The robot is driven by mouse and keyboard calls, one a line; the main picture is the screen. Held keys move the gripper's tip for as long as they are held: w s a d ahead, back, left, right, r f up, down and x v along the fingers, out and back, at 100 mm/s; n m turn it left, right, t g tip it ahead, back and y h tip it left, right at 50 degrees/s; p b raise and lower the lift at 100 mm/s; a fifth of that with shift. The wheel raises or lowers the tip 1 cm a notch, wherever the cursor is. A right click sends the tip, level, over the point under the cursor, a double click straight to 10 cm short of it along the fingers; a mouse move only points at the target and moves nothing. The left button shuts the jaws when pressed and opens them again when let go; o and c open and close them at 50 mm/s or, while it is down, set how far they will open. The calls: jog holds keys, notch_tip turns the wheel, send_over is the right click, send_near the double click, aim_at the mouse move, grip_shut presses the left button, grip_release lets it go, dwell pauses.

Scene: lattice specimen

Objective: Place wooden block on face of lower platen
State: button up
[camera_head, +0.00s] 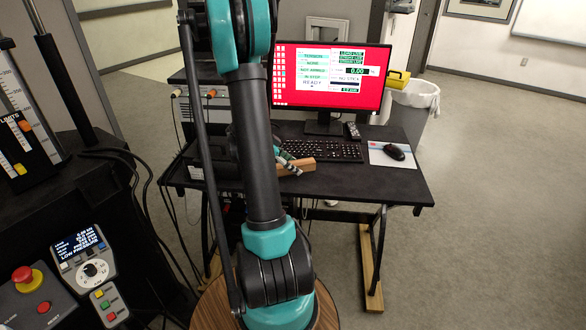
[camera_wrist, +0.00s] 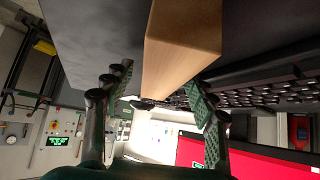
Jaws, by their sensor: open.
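The wooden block (camera_head: 298,167) lies on the black desk, in front of the keyboard and partly hidden by my arm and gripper. In the wrist view the block (camera_wrist: 181,50) is large and pale brown, with its near end pointing toward my gripper. My gripper (camera_wrist: 156,82) is open, with a finger on each side of the block's near end. A gap shows at the left finger; I cannot tell whether the right finger touches. In the head view my gripper (camera_head: 287,161) is small and mostly behind my arm. I cannot make out the lower platen.
The keyboard (camera_head: 325,151) is close behind the block. A monitor (camera_head: 330,75), mouse (camera_head: 396,152) and mouse pad (camera_head: 378,158) are also on the desk (camera_head: 370,190). A control panel with a red stop button (camera_head: 27,279) and a scaled machine column (camera_head: 25,125) stand at left.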

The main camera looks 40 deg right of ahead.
jog(key=shift+s+d+f, duration=0.1)
grip_shut()
dwell(0.4)
jog(key=shift+r, duration=0.2)
